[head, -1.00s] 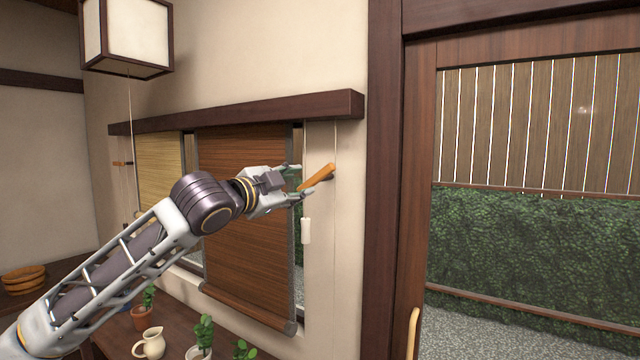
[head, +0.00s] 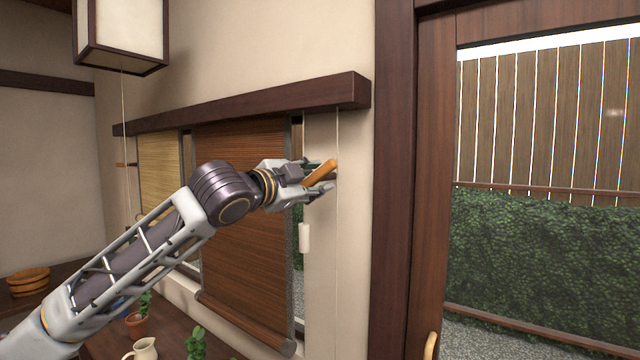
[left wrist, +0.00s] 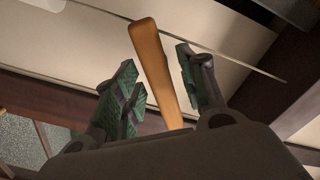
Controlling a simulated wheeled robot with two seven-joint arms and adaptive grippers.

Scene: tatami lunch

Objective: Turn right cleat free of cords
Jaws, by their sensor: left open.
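The right cleat (head: 319,174) is an orange-brown wooden bar on the wall strip beside the dark brown blind, tilted with its upper end to the right. It also shows in the left wrist view (left wrist: 152,65), running between the two fingers. My left gripper (head: 326,178) is open around the cleat; a gap shows between the cleat and the right-hand finger in the left wrist view. A thin cord (head: 337,225) hangs straight down by the cleat's right end. A white cord pull (head: 304,237) hangs below the gripper. My right gripper is out of view.
The dark brown blind (head: 240,220) hangs left of the cleat under a dark wooden rail (head: 250,108). A paper lantern (head: 122,30) hangs at upper left. Potted plants (head: 196,343) and a cream jug (head: 143,350) stand below. A dark door post (head: 394,190) is at the right.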

